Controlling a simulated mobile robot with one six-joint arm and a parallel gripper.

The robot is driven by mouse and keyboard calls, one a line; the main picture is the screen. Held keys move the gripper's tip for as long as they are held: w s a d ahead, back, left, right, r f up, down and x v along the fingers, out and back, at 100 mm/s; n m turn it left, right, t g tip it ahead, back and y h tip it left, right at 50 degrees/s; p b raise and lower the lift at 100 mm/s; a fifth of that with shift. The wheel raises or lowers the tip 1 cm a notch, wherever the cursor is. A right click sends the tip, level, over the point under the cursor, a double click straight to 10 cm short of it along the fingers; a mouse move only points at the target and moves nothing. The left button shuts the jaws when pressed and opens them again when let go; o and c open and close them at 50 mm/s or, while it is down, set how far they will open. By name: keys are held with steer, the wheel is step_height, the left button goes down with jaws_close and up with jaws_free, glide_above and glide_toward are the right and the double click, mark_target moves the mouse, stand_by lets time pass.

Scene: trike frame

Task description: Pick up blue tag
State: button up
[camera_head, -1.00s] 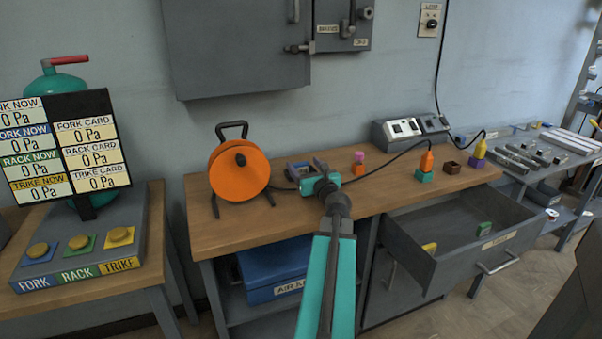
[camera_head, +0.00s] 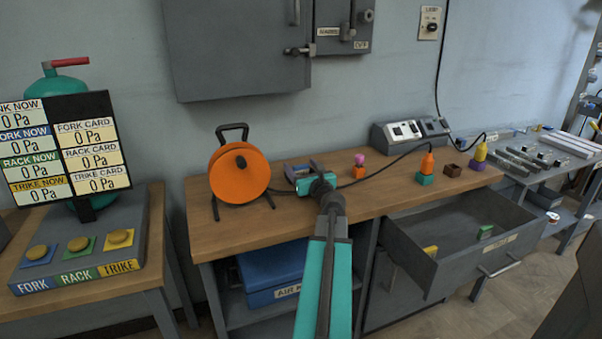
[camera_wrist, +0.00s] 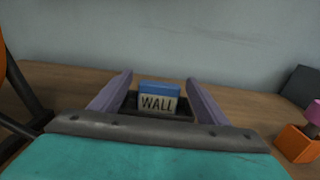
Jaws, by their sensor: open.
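The blue tag (camera_wrist: 158,98), a small block with a blue top and a pale face lettered WALL, stands on the wooden bench in a dark holder (camera_wrist: 184,115). In the wrist view it sits between the two purple fingers of my gripper (camera_wrist: 158,92), with a gap on each side. My gripper is open and holds nothing. In the head view my gripper (camera_head: 304,169) is low over the bench, right of the orange reel, and a little of the blue tag (camera_head: 299,174) shows there, mostly hidden.
An orange cable reel (camera_head: 239,172) stands close to the left. An orange block with a pink top (camera_head: 358,171) stands to the right, also in the wrist view (camera_wrist: 298,143). A dark cable crosses the bench. An open drawer (camera_head: 460,240) juts out at the right.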

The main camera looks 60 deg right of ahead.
mark_target(300, 165)
steer(key=shift+x, duration=2.2)
steer(key=c, duration=1.1)
steer(key=shift+r, duration=0.1)
